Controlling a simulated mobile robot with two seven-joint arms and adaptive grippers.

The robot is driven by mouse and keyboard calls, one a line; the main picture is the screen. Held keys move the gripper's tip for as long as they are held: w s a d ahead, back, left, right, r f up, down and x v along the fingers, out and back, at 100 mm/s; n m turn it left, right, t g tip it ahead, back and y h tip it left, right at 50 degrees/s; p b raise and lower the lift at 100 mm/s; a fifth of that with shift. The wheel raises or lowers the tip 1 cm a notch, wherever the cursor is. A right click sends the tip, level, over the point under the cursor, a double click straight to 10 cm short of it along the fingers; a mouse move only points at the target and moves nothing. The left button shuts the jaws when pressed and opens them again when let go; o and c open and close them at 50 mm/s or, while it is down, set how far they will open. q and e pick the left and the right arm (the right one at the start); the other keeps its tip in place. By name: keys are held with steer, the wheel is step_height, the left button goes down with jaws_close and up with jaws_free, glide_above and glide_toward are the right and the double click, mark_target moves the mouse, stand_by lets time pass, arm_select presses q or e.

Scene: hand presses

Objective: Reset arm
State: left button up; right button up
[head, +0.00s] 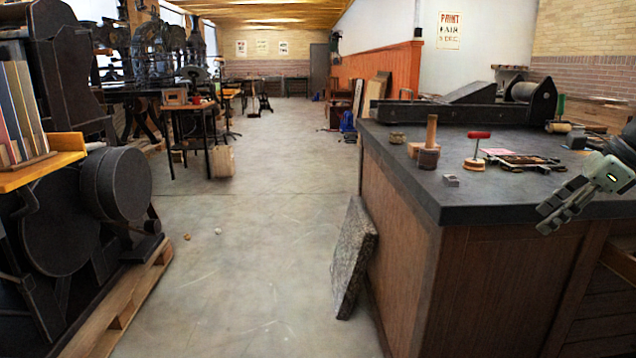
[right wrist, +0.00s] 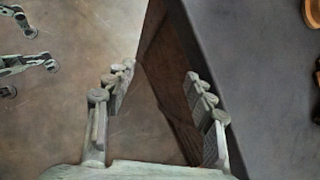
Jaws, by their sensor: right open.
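My right gripper (head: 557,208) is at the right of the head view, beside the front edge of the dark-topped counter (head: 520,208). In the right wrist view its two jointed grey fingers (right wrist: 160,82) are spread apart with nothing between them. The counter's edge and brown side lie beyond the fingers there, with bare floor to the left. My left gripper does not show in the head view.
A red-handled tool (head: 477,150), wooden pieces (head: 428,155) and a long black press (head: 470,110) are on the counter. A stone slab (head: 355,258) leans against its side. A dark machine (head: 75,205) stands at left on a pallet. The aisle floor (head: 240,260) is mostly clear.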

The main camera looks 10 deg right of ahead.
steer(key=s+d+f+m+t+h, duration=0.1)
steer(key=s+f+m+t+h, duration=0.2)
steer(key=f+m, duration=0.95)
steer(key=s+d+f+m+t+h, duration=0.1)
steer(key=s+d+f+m+t, duration=0.2)
steer(key=f+m, duration=1)
steer(key=s+a+f+m+g+h, duration=0.1)
steer(key=s+a+f+m+g, duration=0.2)
steer(key=s+a+f+m, duration=0.5)
steer(key=s+a+f+m+g+h, duration=0.1)
steer(key=s+a+f+m+g, duration=0.2)
steer(key=s+a+f+m, duration=0.5)
steer(key=s+a+f, duration=0.1)
steer(key=a+f, duration=0.6)
steer(key=shift+a+f+h, duration=0.2)
steer(key=shift+a+h, duration=0.05)
steer(key=shift+h, duration=0.05)
steer(key=s+a+m, duration=0.1)
steer(key=a, duration=0.1)
steer(key=s+a+m+g+y, duration=0.1)
steer(key=a, duration=0.2)
steer(key=s+a+m+g, duration=0.1)
steer(key=s+a, duration=0.1)
steer(key=a, duration=0.1)
steer(key=shift+f+y, duration=0.3)
steer(key=shift+f, duration=0.1)
steer(key=shift+c, duration=0.2)
